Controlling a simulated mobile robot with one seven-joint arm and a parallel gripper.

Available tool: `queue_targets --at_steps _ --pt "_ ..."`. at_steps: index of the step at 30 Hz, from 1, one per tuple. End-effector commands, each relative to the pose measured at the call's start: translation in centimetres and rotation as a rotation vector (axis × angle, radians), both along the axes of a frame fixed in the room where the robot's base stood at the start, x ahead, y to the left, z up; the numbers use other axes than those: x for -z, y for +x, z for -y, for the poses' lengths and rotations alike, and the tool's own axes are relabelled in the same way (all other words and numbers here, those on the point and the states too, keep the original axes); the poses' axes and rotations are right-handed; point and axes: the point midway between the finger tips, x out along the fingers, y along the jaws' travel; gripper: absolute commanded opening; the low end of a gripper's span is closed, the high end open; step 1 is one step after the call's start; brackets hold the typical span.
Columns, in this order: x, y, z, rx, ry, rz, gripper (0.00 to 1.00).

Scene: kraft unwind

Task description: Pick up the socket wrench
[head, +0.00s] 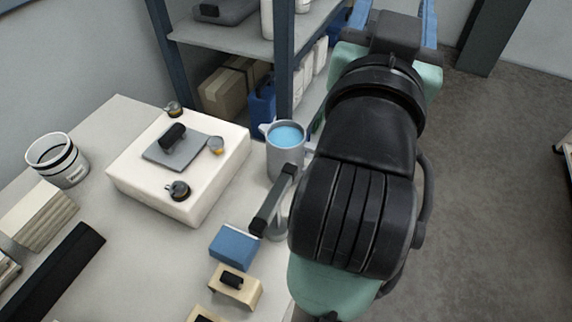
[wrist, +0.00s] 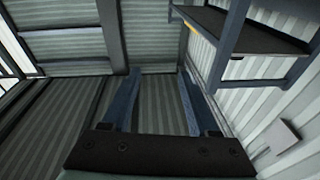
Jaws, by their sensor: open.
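I cannot make out a socket wrench for sure in either view. Small dark pieces lie on the table: one black piece (head: 172,135) on a grey pad on a white block, another (head: 232,281) on a tan block. My gripper (wrist: 160,78) is open, with two blue fingers spread and nothing between them in the wrist view. In the head view my gripper (head: 394,14) is at the top edge, past the shelf's right side and away from the table. My arm hides part of the table's right side and the shelf.
The table (head: 110,235) holds a white block (head: 200,195), a grey cup with blue inside (head: 285,150), a blue block (head: 233,247), a banded pot (head: 58,162) and a long black bar (head: 52,272). A shelf unit (head: 283,60) stands behind. Open floor (head: 500,200) lies right.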

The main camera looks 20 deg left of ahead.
Motion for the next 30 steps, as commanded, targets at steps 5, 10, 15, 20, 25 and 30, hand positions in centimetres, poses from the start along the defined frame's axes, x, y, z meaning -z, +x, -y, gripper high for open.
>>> queue_targets --at_steps 5,10,15,20,25,30 --pt "0.0 0.7 -2.9 -0.043 0.02 -0.246 0.6" --pt "4.0 -1.0 -6.5 -0.077 0.032 -0.557 0.6" --pt "8.9 -6.1 -9.4 -0.07 0.013 -0.902 0.6" --pt "12.1 -11.6 -10.2 -0.021 -0.036 -1.157 0.6" --pt "13.7 -15.3 -9.9 0.028 -0.074 -1.295 0.6" --pt "15.5 -15.8 -9.7 0.046 -0.086 -1.333 0.6"
